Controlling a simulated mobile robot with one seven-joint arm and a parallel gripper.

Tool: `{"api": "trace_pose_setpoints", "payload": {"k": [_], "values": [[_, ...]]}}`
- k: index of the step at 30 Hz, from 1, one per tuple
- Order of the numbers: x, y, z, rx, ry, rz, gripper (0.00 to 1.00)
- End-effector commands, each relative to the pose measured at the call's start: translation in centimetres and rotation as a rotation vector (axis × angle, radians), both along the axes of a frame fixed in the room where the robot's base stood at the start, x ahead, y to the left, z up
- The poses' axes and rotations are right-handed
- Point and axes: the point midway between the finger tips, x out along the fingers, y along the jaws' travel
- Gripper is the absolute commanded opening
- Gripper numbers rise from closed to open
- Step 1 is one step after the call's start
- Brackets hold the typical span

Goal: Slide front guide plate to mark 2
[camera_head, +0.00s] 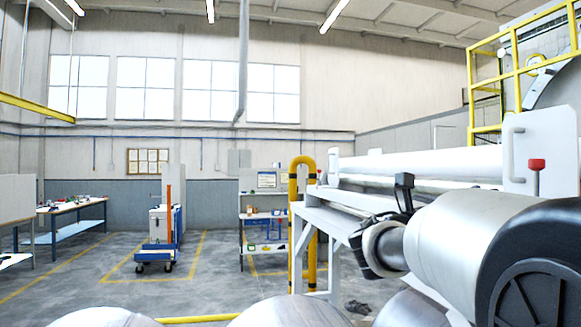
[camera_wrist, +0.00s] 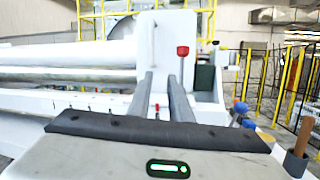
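A white upright plate, seemingly the front guide plate (camera_head: 518,150), stands at the right end of the long white rollers, with a slim handle on its face. It also shows in the wrist view (camera_wrist: 203,28). A red-knobbed lever (camera_head: 536,165) stands in front of it and shows in the wrist view (camera_wrist: 183,51). My gripper (camera_wrist: 161,76) points toward the plate with its two dark fingers apart and nothing seen held between them. The knob appears beyond the fingertips, slightly right; contact cannot be told. Mark 2 cannot be made out.
The long white roller (camera_head: 420,165) and its frame (camera_head: 318,222) run left from the plate. Small dark spots line a white ledge (camera_wrist: 85,98) in the wrist view. Yellow posts (camera_head: 294,225) stand left of the machine. A blue cart (camera_head: 160,235) stands across the open floor.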

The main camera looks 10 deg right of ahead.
Motion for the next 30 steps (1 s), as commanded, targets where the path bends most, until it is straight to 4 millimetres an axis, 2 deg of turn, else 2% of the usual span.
{"api": "trace_pose_setpoints", "payload": {"k": [1, 5, 10, 24, 30], "values": [[0.9, 0.1, 0.8, -0.059, 0.033, -0.006, 0.18], [1.9, 0.2, 2.4, -0.145, 0.079, -0.017, 0.18], [2.4, -1.3, 3.4, -0.155, 0.083, -0.019, 0.18], [4.9, -10.3, 7.2, -0.151, 0.082, -0.019, 0.18], [5.8, -13.3, 8.5, -0.151, 0.081, -0.017, 0.18]]}}
